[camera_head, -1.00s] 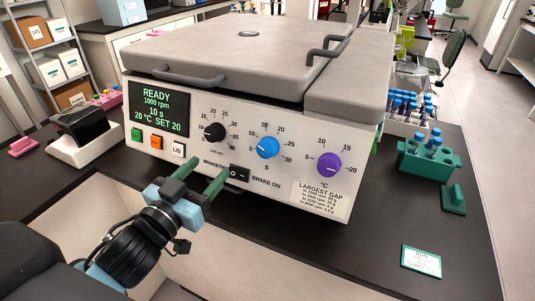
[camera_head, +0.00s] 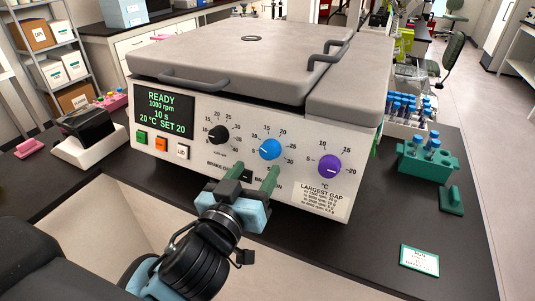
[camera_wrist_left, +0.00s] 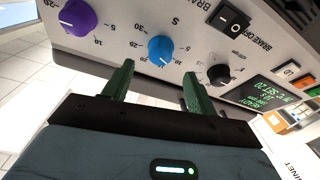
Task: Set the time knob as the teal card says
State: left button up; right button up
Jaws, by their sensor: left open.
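The blue knob (camera_head: 270,149) sits in the middle of the centrifuge's front panel, and a seconds scale surrounds it. It also shows in the left wrist view (camera_wrist_left: 161,48), where the "S" mark is legible. My left gripper (camera_head: 253,172) is open and empty, just below the blue knob and in front of the brake switch. In the left wrist view its green fingers (camera_wrist_left: 158,76) point at the panel, with the blue knob beyond the gap. The teal-edged card (camera_head: 419,260) lies on the bench at right; its text is too small to read. My right gripper is not in view.
The black knob (camera_head: 218,134) and purple knob (camera_head: 330,166) flank the blue one. The display (camera_head: 164,115) reads READY, 1000 rpm, 10 s, 20 °C SET 20. The brake switch (camera_wrist_left: 235,21) is close by. A teal tube rack (camera_head: 430,158) stands at right.

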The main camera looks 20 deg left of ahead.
aim_at(267, 153)
pick_arm(q)
jog(key=w, duration=0.4)
jog(key=shift+w+b, duration=0.4)
jog(key=shift+w, duration=0.75)
jog(key=c, duration=1)
